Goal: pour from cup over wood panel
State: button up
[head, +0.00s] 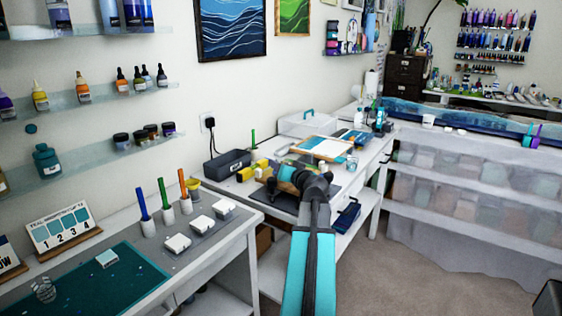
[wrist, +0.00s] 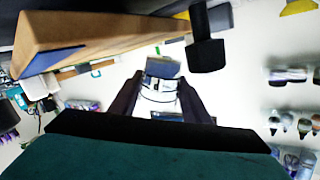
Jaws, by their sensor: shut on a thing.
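In the wrist view my gripper (wrist: 160,95) is shut on a clear, pale cup (wrist: 158,88), one dark finger on each side. A blue-grey patch shows at the cup's far end. The wood panel (wrist: 105,38) fills the upper left of that view, close to the cup, seen edge-on with a blue patch on its side. The fingertips and cup are hidden there by my arm. I cannot see any flow.
A clear box (head: 303,123) stands behind the panel. A blue tray (head: 347,213) is below the bench front. Carpet (head: 420,275) is clear at right.

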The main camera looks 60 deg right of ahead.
jog(key=shift+s+d+r+m+p, duration=0.15)
jog(key=shift+m+p, duration=0.25)
jog(key=shift+p, duration=0.8)
jog(key=shift+w+r+m+p, duration=0.15)
jog(key=shift+m+p, duration=0.25)
jog(key=shift+p, duration=0.8)
jog(key=m+y+p, duration=0.1)
jog(key=m+p, duration=0.1)
jog(key=p, duration=0.6)
jog(key=shift+d+f+m+y, duration=0.1)
jog(key=shift+f+m+y, duration=0.05)
jog(key=shift+m+y, duration=0.2)
jog(key=shift+f, duration=0.15)
jog(key=shift+s, duration=0.1)
jog(key=shift+m+p, duration=0.55)
jog(key=shift+p, duration=0.15)
jog(key=shift+f+m+y, duration=0.15)
jog(key=shift+m+y, duration=0.2)
jog(key=shift+m, duration=0.25)
jog(key=shift+f+b, duration=0.1)
jog(key=shift+b, duration=0.25)
dwell(0.5)
